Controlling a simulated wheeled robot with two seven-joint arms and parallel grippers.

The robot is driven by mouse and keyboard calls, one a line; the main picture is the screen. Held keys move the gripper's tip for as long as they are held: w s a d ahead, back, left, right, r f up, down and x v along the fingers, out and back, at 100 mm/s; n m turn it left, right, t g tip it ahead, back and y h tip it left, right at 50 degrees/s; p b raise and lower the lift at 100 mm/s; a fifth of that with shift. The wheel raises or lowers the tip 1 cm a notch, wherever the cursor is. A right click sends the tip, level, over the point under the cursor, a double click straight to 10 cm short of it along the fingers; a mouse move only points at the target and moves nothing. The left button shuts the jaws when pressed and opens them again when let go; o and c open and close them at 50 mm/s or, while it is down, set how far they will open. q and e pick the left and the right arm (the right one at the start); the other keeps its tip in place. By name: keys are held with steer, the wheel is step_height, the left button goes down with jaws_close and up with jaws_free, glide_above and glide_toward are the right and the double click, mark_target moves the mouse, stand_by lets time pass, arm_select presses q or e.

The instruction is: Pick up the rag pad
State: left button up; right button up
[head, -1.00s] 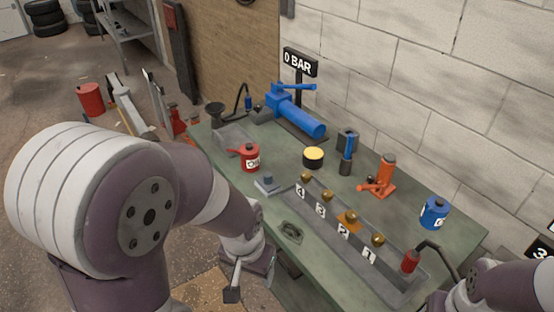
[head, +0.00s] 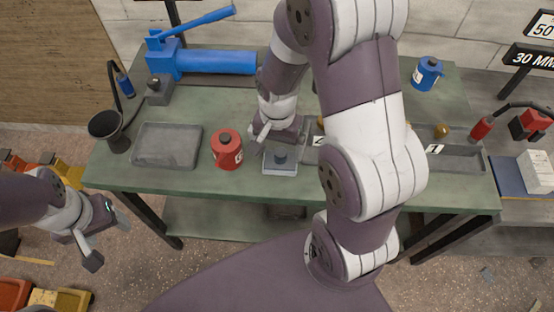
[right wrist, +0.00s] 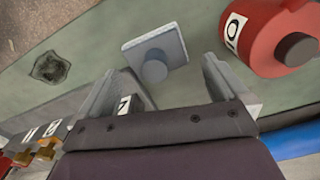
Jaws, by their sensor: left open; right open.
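The rag pad (head: 283,167) looks like a grey square plate with a round knob on top. It lies flat on the green bench near its front edge, right of the red can. My right gripper (head: 281,138) is open and points down just behind the pad. In the right wrist view the pad (right wrist: 136,53) lies beyond the open fingertips (right wrist: 158,78), roughly between them, with nothing gripped. I cannot tell the height of the fingers above it. My left gripper (head: 106,240) is open and empty, off the bench at the lower left.
A red can (head: 227,150) stands close left of the pad; a grey tray (head: 167,146) lies further left. A dark patch (right wrist: 50,68) shows on the bench. The channel with numbered tags (head: 455,157) is right, partly hidden by my right arm.

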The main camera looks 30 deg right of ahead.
mark_target(280, 152)
steer(key=f, duration=0.2)
steer(key=d+f, duration=0.1)
steer(key=shift+s+f, duration=0.2)
steer(key=shift+f, duration=0.2)
arm_select(q)
steer(key=shift+s+d+f, duration=0.1)
steer(key=shift+d+f, duration=0.1)
steer(key=shift+d, duration=0.1)
arm_select(e)
steer(key=shift+a, duration=0.25)
arm_select(q)
steer(key=shift+d, duration=0.1)
arm_select(e)
steer(key=shift+d, duration=0.1)
steer(key=c, duration=0.8)
steer(key=shift+r, duration=0.1)
steer(key=shift+c, duration=0.2)
arm_select(q)
steer(key=shift+r+p, duration=0.65)
steer(key=shift+r, duration=0.15)
arm_select(e)
step_height(280, 152, up, 10)
steer(key=shift+f, duration=0.1)
